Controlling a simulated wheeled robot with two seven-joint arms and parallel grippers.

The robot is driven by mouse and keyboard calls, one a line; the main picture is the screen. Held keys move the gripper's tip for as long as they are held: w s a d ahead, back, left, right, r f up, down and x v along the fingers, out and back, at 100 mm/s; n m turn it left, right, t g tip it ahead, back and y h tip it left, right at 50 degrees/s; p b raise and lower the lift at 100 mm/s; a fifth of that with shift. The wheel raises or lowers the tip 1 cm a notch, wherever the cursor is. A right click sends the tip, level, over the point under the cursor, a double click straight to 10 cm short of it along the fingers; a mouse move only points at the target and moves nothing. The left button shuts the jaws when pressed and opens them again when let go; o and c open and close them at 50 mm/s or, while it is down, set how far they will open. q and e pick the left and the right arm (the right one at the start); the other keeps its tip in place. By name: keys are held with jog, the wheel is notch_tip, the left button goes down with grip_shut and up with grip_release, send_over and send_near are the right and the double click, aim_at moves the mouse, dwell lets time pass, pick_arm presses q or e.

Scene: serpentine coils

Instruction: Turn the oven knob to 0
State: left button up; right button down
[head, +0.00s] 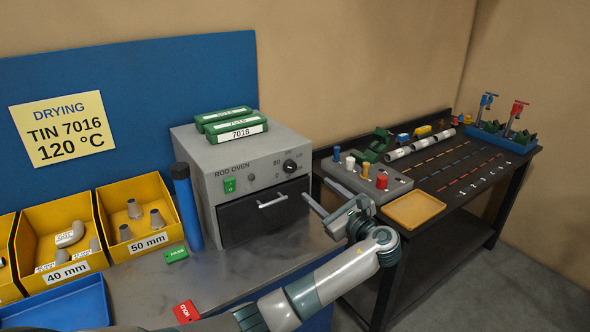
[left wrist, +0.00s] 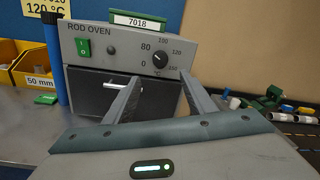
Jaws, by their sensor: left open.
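The grey rod oven (head: 205,165) stands on the bench against the blue panel. Its round black knob (head: 290,166) is at the upper right of the front; it also shows in the left wrist view (left wrist: 160,61), with a printed scale from 0 to 150 around it. I cannot read its pointer surely. My left gripper (head: 318,195) is open and empty in front of the oven, to the right of the door handle. In the left wrist view its fingers (left wrist: 158,80) point at the oven front, with the knob seen between and slightly beyond the tips, apart from them.
The oven door (head: 250,222) is shut, with a bar handle (head: 272,201). A green switch (head: 229,184) is left of the knob. Green boxes (head: 236,130) lie on top. A blue cylinder (head: 187,205) stands left. A black table (head: 450,165) with fixtures is at the right.

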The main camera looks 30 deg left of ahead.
aim_at(292, 169)
pick_arm(q)
jog(key=p+x, duration=0.4)
jog(key=x, duration=0.8)
jog(key=shift+w+a, duration=0.2)
jog(key=shift+a, duration=0.15)
jog(key=shift+w+a, duration=0.3)
jog(key=shift+a, duration=0.25)
jog(key=c, duration=1)
jog(key=shift+c, duration=0.2)
jog(key=shift+f, duration=0.1)
